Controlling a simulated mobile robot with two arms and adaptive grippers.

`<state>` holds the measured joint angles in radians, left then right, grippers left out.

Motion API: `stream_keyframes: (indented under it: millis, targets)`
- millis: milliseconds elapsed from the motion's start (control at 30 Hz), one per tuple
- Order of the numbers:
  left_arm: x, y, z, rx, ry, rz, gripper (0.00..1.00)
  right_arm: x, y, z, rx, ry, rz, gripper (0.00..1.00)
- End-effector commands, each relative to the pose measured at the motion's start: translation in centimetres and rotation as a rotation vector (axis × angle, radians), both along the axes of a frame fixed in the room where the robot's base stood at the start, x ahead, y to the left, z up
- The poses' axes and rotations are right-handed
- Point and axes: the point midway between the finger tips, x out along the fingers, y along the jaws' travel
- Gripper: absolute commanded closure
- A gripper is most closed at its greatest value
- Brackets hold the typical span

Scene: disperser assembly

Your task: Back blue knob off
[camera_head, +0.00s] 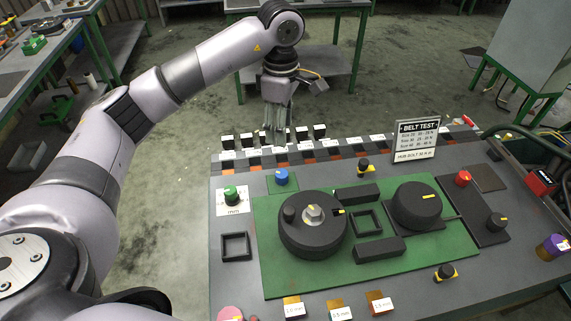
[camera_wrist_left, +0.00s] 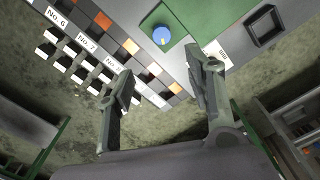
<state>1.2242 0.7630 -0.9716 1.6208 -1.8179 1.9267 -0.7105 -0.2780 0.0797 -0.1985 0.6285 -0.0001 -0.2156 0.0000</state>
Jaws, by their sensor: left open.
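The blue knob (camera_head: 281,177) sits on a small green square at the back left of the grey workbench panel (camera_head: 222,275). It has a light pointer mark on top. In the left wrist view the blue knob (camera_wrist_left: 162,35) shows near the top, beyond the two fingertips and roughly between their directions. My left gripper (camera_head: 276,132) hangs behind the panel's back edge, fingers downward, apart from the knob. In the left wrist view the left gripper (camera_wrist_left: 164,78) is open, with nothing between its fingers. My right gripper is in neither view.
A row of black blocks (camera_head: 302,133) with white labels lines the back edge, close to my gripper. A green-topped knob (camera_head: 231,193) stands left of the blue knob. A large black round part (camera_head: 313,240) is in front. A Belt Test sign (camera_head: 415,140) stands at right.

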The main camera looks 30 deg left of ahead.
Motion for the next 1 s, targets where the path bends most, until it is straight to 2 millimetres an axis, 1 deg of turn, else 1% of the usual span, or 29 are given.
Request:
stream_keyframes:
  millis: [33,100,200,233,300,367,533,633,800,1000]
  targets:
    - [-0.1,0.0,-0.8,0.000,0.005,0.000,0.52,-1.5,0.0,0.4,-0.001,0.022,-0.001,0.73]
    - [-0.1,0.0,-2.2,0.000,0.006,0.000,0.52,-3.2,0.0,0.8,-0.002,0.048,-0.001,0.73]
    - [-0.2,0.0,-4.5,0.001,0.008,-0.001,0.52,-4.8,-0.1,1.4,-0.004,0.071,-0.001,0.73]
    - [-0.2,0.0,-5.1,-0.001,0.007,0.000,0.52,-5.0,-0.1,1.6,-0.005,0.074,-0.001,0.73]
    - [-0.2,0.0,-6.6,0.000,0.007,0.001,0.52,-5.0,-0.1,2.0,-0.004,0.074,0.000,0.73]
    - [-0.2,0.0,-7.9,0.000,0.007,0.001,0.52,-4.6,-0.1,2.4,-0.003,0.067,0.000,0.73]
    - [-0.2,0.0,-11.5,-0.001,0.006,0.001,0.52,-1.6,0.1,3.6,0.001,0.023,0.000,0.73]
    - [-0.2,0.0,-13.2,-0.001,0.005,0.000,0.52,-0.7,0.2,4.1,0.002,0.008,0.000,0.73]
    - [-0.1,0.0,-15.0,-0.001,0.002,0.001,0.52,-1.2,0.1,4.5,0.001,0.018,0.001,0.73]
    - [-0.1,0.0,-15.6,0.000,0.000,-0.001,0.52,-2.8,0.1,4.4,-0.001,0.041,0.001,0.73]
